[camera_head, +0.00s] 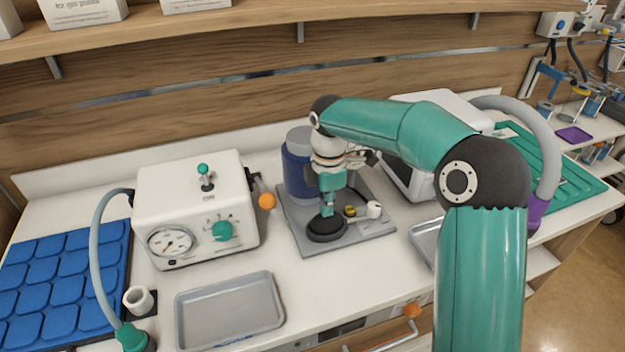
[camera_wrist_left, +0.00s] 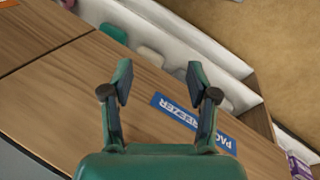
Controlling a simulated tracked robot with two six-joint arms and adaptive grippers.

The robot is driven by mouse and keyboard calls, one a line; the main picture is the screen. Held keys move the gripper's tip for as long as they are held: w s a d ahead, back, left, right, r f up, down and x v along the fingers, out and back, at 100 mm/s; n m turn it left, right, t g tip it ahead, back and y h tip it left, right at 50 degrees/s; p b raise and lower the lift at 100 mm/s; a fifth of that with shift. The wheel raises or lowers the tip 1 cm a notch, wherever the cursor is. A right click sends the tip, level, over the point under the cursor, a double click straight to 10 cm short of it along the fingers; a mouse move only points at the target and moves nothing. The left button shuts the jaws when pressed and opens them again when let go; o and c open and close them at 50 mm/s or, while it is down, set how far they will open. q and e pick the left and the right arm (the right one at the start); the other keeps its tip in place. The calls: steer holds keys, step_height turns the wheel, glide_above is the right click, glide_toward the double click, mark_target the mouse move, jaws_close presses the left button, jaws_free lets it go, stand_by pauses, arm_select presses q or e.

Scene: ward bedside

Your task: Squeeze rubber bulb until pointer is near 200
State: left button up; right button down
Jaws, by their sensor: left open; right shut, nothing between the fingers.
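The round pressure gauge (camera_head: 171,241) is on the front of a white box (camera_head: 195,205). Its pointer is too small to read. A grey hose (camera_head: 96,245) runs from the box's left side to a green rounded piece (camera_head: 136,339) at the lower left edge. A black round piece (camera_head: 326,230) sits on a grey plate (camera_head: 363,233). I cannot tell which of these is the rubber bulb. My right gripper (camera_head: 327,207) is shut and empty, pointing down just above the black piece; contact is unclear. My left gripper (camera_wrist_left: 159,83) is open and empty, over a wooden surface.
A blue canister (camera_head: 297,165) stands behind my right gripper. An empty metal tray (camera_head: 229,311) lies in front of the white box, and a white cup (camera_head: 139,299) stands left of it. A blue padded mat (camera_head: 60,275) lies far left. A wooden shelf (camera_head: 250,22) overhangs the back.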

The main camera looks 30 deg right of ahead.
steer(key=shift+f+b, duration=0.7)
steer(key=shift+f, duration=0.45)
steer(key=shift+r+p, duration=1.1)
steer(key=shift+r, duration=0.1)
steer(key=shift+f, duration=0.2)
steer(key=shift+f+b, duration=0.75)
steer(key=shift+f, duration=0.25)
steer(key=shift+r+p, duration=1.1)
steer(key=shift+r, duration=0.05)
steer(key=shift+f, duration=0.1)
